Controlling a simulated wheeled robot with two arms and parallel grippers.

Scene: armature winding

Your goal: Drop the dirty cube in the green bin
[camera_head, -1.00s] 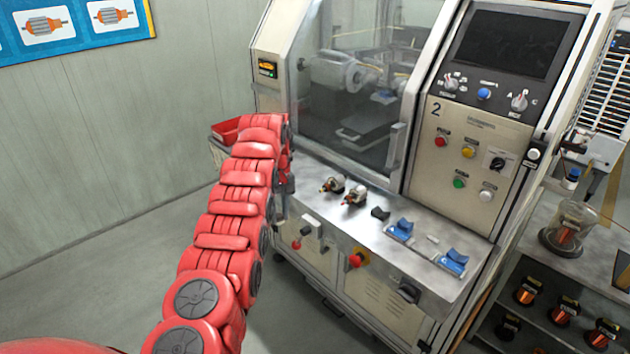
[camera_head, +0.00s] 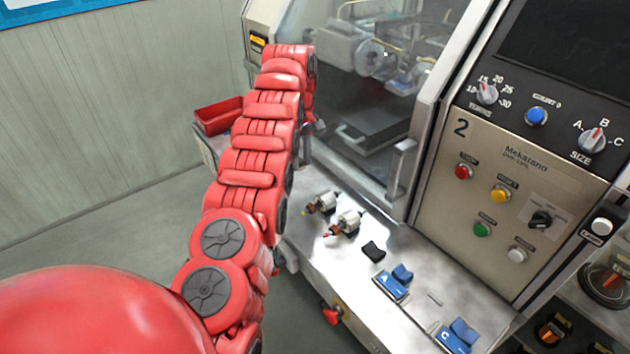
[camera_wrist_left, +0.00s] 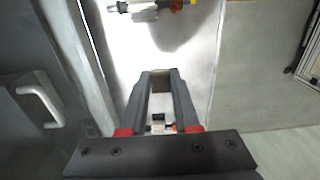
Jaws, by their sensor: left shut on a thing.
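My left gripper (camera_wrist_left: 161,76) shows in the left wrist view, shut on a small grey-brown block (camera_wrist_left: 161,85) between its fingertips. The block looks like the cube, but its dirt cannot be made out. In the head view my red left arm reaches up toward the machine, and its gripper is mostly hidden behind the arm. No green bin shows in either view. My right gripper is not in view.
A red bin (camera_head: 219,115) stands left of the machine. On the steel ledge (camera_head: 305,240) lie two armatures (camera_head: 321,203) (camera_head: 344,223), a black piece (camera_head: 373,251) and blue fixtures (camera_head: 391,285) (camera_head: 459,336). The control panel (camera_head: 515,205) rises at the right. Floor at the left is clear.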

